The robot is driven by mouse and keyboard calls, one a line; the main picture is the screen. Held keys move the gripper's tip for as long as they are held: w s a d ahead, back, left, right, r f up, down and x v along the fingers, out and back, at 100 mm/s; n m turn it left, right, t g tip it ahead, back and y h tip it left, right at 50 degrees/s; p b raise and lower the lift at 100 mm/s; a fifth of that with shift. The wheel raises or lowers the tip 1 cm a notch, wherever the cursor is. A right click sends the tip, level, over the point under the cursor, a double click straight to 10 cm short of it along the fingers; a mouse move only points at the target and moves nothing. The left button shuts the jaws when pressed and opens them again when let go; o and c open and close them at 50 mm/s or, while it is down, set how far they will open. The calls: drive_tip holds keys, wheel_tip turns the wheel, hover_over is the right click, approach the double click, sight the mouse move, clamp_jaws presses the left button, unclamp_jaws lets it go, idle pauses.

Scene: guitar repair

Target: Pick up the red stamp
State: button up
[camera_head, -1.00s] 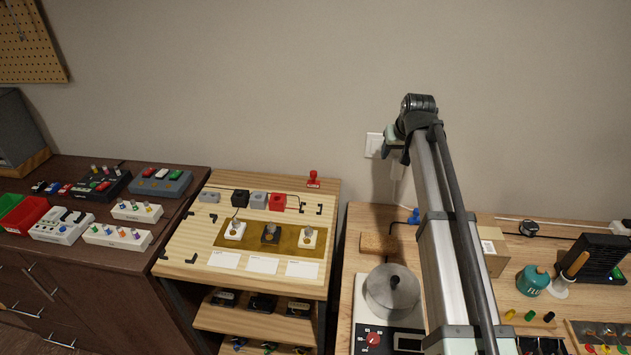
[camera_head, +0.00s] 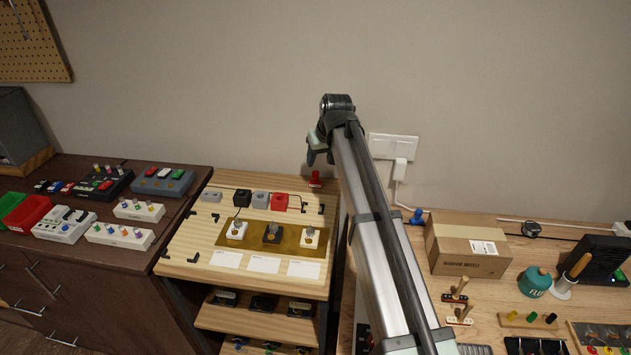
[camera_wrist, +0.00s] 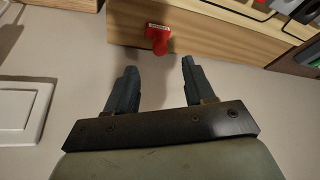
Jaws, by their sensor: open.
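The red stamp (camera_head: 315,179) stands at the back right corner of the light wooden bench (camera_head: 200,252). In the wrist view the red stamp (camera_wrist: 158,38) shows its handle and a pale-edged base at the edge of the wood. My gripper (camera_wrist: 158,75) is open and empty, with its two dark fingers spread. The stamp is just beyond the fingertips in the wrist view, not between them. In the head view my gripper (camera_head: 317,150) is near the wall, above the stamp. The arm hides part of the bench's right edge.
Small grey, black and red blocks and a brass plate (camera_head: 290,238) lie on the bench. A wall socket (camera_head: 385,147) with a plug is to the right of the arm. A cardboard box (camera_head: 465,245) stands on the right table. A dark cabinet with pedals is at left.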

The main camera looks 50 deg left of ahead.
sight(316, 172)
drive_tip(key=x, duration=0.9)
drive_tip(key=shift+a, duration=0.2)
clamp_jaws()
idle(0.3)
